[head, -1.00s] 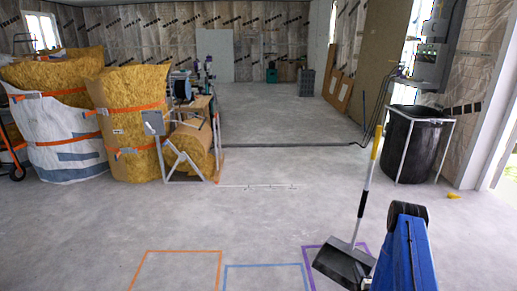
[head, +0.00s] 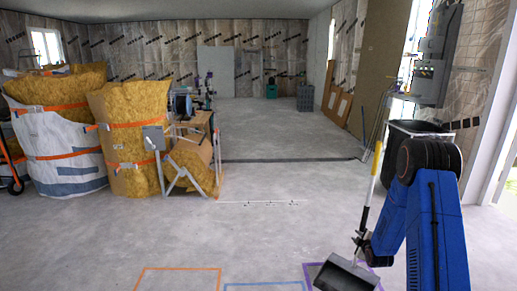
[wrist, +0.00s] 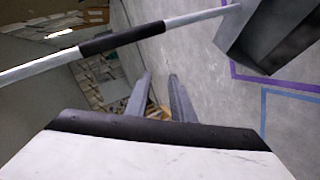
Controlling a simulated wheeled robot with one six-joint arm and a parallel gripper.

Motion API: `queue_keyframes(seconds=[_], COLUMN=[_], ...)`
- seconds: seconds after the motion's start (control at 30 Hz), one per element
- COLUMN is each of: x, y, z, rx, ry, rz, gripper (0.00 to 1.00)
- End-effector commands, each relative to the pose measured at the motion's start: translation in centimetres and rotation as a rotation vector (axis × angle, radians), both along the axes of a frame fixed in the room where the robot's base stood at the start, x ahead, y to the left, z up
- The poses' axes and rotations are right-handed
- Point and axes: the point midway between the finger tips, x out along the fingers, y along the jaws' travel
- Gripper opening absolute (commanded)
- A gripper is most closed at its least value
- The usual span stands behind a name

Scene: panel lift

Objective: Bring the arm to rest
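My blue arm (head: 433,225) stands at the right of the head view, its black elbow raised in front of the black bin. In the wrist view my gripper (wrist: 159,76) shows two grey fingers standing apart with nothing between them. A long-handled dustpan (head: 345,276) stands on the floor in the head view, its handle (head: 369,195) upright and slightly tilted. In the wrist view its pan (wrist: 262,42) is at the upper right and its handle (wrist: 122,40) crosses beyond the fingertips. In the head view my arm hides part of the handle's surroundings, and the fingers are not clear.
Purple (head: 308,272), blue (head: 265,286) and orange (head: 178,269) taped outlines mark the floor. The pan is at the purple one. A black bin (head: 402,130) is partly behind my arm. Large yellow bags (head: 130,130) stand at left. The middle floor is clear.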

Motion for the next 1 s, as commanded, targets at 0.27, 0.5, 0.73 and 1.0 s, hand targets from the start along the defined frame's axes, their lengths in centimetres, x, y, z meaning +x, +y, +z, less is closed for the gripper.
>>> queue_keyframes(seconds=[0.27,0.5,0.73,1.0], x=[-2.1,-5.4,-9.7,-15.8], y=[2.1,4.2,6.2,8.7], z=[8.1,14.1,19.3,24.5], rx=[0.097,0.188,0.276,0.381], ry=[0.071,0.136,0.193,0.26], rz=[-0.066,-0.133,-0.203,-0.291], gripper=[0.22,0.22,0.22,0.22])
